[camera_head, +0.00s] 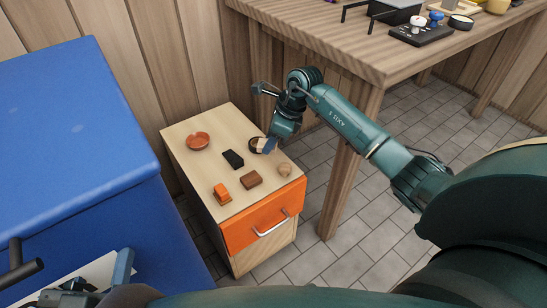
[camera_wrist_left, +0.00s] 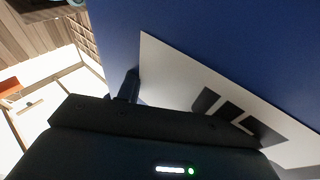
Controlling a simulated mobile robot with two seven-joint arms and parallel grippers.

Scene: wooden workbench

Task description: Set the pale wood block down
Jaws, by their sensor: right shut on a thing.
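My right gripper (camera_head: 266,145) is low over the top of a small pale cabinet (camera_head: 190,170). It is shut on the pale wood block (camera_head: 261,142), which shows only in part beside the fingers. The block is over or beside a dark round dish (camera_head: 252,148); I cannot tell whether it touches the dish or the cabinet top. My left gripper (camera_head: 85,296) is partly in view at the lower left, by the blue cabinet. In the left wrist view one dark finger shows, and its opening cannot be judged.
On the cabinet top are a reddish bowl (camera_head: 198,140), a black block (camera_head: 233,159), a brown block (camera_head: 250,180), an orange object (camera_head: 222,193) and a small round wooden piece (camera_head: 284,169). A blue cabinet (camera_head: 70,120) stands left; the workbench (camera_head: 340,45) stands right.

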